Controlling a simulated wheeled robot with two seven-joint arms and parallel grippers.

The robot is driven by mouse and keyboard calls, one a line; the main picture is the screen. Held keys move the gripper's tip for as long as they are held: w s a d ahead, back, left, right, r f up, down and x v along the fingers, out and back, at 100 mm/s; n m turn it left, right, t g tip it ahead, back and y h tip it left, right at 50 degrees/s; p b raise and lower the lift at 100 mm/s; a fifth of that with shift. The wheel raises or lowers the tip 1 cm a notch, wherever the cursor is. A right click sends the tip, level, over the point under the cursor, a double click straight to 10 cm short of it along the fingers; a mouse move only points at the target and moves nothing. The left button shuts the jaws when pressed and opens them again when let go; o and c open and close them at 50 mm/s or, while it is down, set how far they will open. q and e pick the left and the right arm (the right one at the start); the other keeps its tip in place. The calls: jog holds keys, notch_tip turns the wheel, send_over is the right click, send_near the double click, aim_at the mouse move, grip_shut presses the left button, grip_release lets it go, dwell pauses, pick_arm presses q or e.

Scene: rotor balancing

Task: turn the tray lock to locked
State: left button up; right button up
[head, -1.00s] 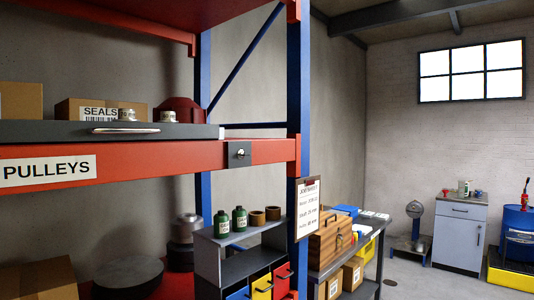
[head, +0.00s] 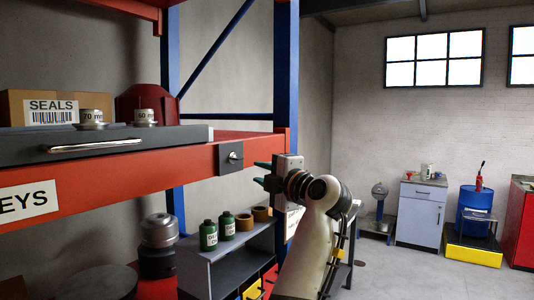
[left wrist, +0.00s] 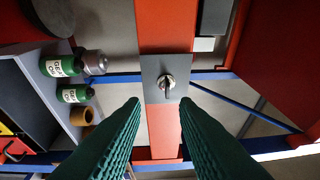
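The tray lock (head: 232,157) is a small silver knob on a dark square plate, set at the right end of the red shelf beam. It also shows in the left wrist view (left wrist: 166,81), with a short dark bar on it; I cannot tell its locked mark. The dark grey tray (head: 190,140) with its silver handle sits on the shelf left of and above the lock. My left gripper (head: 262,173) is open and empty, just right of the lock, pointing at it. In the left wrist view its two fingers (left wrist: 160,104) lie apart, with the knob beyond them. My right gripper is out of view.
The blue rack post (head: 286,80) stands close behind my left gripper. The red beam (head: 130,170) runs left from the lock. Green bottles (head: 208,235) stand on a grey bin unit below. The floor (head: 400,275) at right is clear.

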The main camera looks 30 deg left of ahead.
aim_at(240, 159)
pick_arm(q)
jog(key=shift+h, duration=0.4)
jog(key=p+x, duration=0.2)
jog(key=x, duration=0.1)
jog(key=r+p+x, duration=0.1)
jog(key=p+x, duration=0.1)
jog(key=x, duration=0.1)
jog(key=r+p+x, duration=0.1)
jog(key=p+x, duration=0.1)
jog(key=x, duration=0.1)
jog(key=shift+w+a, duration=0.2)
jog(key=shift+w, duration=0.1)
jog(key=shift+w+a, duration=0.3)
jog(key=shift+a, duration=0.05)
jog(key=shift+w+a+f, duration=0.1)
jog(key=shift+a+f, duration=0.05)
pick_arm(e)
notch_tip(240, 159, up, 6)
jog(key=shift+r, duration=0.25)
pick_arm(q)
jog(key=shift+c, duration=0.4)
grip_shut()
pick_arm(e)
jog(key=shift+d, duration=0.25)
